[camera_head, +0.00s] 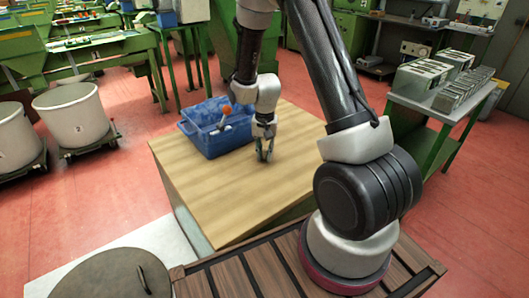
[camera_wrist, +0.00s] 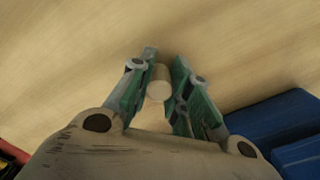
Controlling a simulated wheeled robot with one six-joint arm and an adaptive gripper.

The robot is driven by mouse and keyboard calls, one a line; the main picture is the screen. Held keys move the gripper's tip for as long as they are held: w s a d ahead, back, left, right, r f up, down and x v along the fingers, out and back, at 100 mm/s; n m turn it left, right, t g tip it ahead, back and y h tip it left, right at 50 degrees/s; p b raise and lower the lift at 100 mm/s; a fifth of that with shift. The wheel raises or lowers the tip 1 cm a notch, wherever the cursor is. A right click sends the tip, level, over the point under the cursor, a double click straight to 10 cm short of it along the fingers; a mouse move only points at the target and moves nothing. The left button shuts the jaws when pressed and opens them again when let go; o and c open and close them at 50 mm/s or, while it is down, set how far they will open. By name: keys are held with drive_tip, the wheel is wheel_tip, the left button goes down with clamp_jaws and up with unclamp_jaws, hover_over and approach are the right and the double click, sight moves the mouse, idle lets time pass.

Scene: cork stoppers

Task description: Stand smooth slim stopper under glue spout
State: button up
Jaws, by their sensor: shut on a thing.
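My gripper (camera_head: 264,155) points down over the wooden table, to the right of the blue crate. In the wrist view, its green-lined fingers (camera_wrist: 160,82) are shut on a slim, pale cork stopper (camera_wrist: 158,90). The stopper's round, light end faces the wrist camera, and its smooth tan side shows beyond it. I cannot tell whether its lower end touches the table. In the head view the fingers mostly hide the stopper. I cannot make out a glue spout in either view.
The blue crate (camera_head: 208,139) stands at the table's back left; an orange knob (camera_head: 227,109) shows at it. Its blue edge also shows in the wrist view (camera_wrist: 275,128). The wooden tabletop (camera_head: 215,195) is clear in front. Pale tubs (camera_head: 72,115) stand on the floor at left.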

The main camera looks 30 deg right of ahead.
drive_tip(key=shift+f, duration=0.2)
drive_tip(key=o, duration=0.6)
